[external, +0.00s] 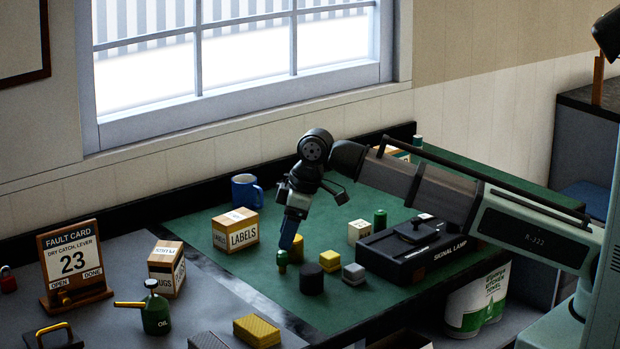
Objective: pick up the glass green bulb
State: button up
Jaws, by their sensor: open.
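A small green piece (282,261), which looks like the green bulb, stands on the green mat (222,275). My gripper (286,246) points down just above it, with its fingers close to its top. The gripper is open; from this side I cannot tell whether the fingers reach around the piece or touch it. Another green piece, a short cylinder (380,218), stands farther back by the signal lamp box (415,248). Which of the two is glass is too small to tell.
Close by stand a black cylinder (312,279), a yellow cylinder (297,248), a yellow block (330,261) and a grey block (354,273). A labels box (236,230) and a blue mug (246,192) stand to the left. The mat's front left is clear.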

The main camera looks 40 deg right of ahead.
aim_at(282, 251)
jog(key=shift+x, duration=2.8)
jog(key=shift+s, duration=0.2)
grip_shut()
